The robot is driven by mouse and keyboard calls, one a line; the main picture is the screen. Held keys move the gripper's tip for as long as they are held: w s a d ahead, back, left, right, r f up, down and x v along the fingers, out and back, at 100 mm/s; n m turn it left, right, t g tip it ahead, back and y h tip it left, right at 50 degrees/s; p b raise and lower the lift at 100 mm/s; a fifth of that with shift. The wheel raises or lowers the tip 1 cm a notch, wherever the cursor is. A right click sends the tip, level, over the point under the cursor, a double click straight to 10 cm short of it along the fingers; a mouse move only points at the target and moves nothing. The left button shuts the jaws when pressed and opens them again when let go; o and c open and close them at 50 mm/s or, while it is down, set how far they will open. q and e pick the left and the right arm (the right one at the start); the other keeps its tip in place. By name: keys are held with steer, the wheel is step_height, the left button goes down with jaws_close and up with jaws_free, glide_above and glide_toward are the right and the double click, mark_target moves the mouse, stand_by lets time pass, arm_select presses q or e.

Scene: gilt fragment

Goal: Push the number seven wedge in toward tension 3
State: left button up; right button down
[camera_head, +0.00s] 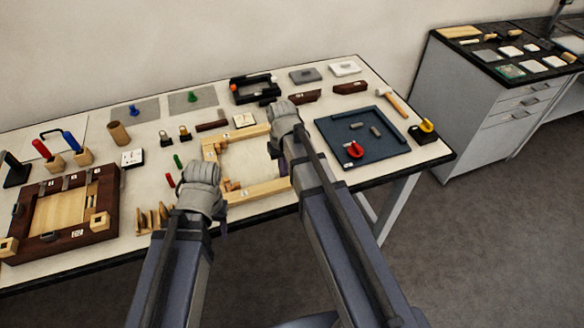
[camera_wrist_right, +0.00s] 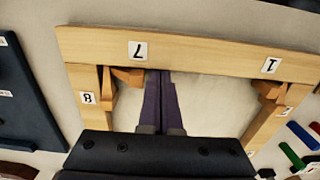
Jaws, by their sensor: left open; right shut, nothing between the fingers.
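The pale wooden frame (camera_head: 258,190) lies on the table, its near right part hidden behind my right arm. In the right wrist view its bar labelled 7 (camera_wrist_right: 205,58) runs across the top. A small orange-brown wedge (camera_wrist_right: 127,75) lies along this bar at the corner with the side labelled 8. My right gripper (camera_wrist_right: 160,73) is shut and empty inside the frame, its tips by the bar and beside the wedge's end; I cannot tell whether they touch it. In the head view the right gripper (camera_head: 283,160) is partly hidden. My left gripper (camera_head: 203,185) is open near the frame's left side.
A dark blue tray (camera_head: 385,148) with a red object lies right of the frame. A dark brown wooden frame (camera_head: 105,205) lies far left. Small wooden pieces (camera_head: 150,218) stand near the left gripper. Red and green sticks (camera_wrist_right: 297,152) lie beside the frame.

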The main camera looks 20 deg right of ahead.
steer(key=shift+d, duration=0.95)
stand_by(0.4)
steer(key=r+p, duration=0.2)
steer(key=a+r+p, duration=0.1)
steer(key=r+p, duration=0.2)
stand_by(0.5)
stand_by(0.3)
steer(key=shift+s+a, duration=0.25)
steer(key=shift+a, duration=0.05)
steer(key=s+a+n+h, duration=0.1)
steer(key=s+a+n, duration=0.2)
steer(key=s+a, duration=0.8)
steer(key=s, duration=0.3)
steer(key=shift+a, duration=0.35)
